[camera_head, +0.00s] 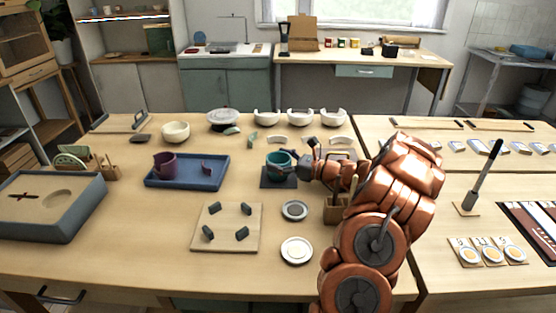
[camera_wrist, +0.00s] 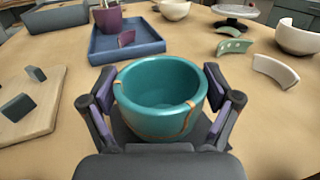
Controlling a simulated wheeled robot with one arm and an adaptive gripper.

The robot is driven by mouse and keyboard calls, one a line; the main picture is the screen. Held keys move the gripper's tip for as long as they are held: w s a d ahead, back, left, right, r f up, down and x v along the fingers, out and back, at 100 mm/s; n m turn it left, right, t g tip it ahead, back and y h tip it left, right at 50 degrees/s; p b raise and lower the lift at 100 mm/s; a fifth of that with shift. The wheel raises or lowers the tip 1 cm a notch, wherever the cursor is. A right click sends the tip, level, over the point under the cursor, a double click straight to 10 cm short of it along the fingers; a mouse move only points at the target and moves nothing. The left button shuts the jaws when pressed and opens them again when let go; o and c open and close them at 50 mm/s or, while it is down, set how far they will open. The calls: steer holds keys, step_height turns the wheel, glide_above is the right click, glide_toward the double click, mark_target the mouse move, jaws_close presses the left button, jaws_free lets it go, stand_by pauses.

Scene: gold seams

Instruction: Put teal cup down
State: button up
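The teal cup (camera_head: 278,164) with gold seams stands upright over a small dark square mat (camera_head: 266,184) near the table's middle. In the wrist view the cup (camera_wrist: 160,98) fills the space between the two fingers of my gripper (camera_wrist: 160,108). The finger pads lie against its left and right sides. My gripper (camera_head: 296,166) reaches in from the right in the head view. The dark mat (camera_wrist: 122,132) shows partly below the cup; the cup's base is hidden, so I cannot tell whether it touches the mat.
A blue tray (camera_head: 213,181) with a purple cup (camera_head: 165,165) and a shard stands left. A wooden board (camera_head: 227,228) with dark pegs lies in front. Two round discs (camera_head: 295,210) and a tool holder (camera_head: 338,211) are close to my arm. White bowls (camera_head: 267,117) line the back.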

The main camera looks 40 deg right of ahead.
steer(key=shift+o, duration=0.6)
steer(key=shift+s+r, duration=0.1)
steer(key=shift+r, duration=0.05)
steer(key=v, duration=1.1)
steer(key=shift+s+d+b, duration=0.25)
steer(key=shift+s+b, duration=0.05)
steer(key=shift+s, duration=0.05)
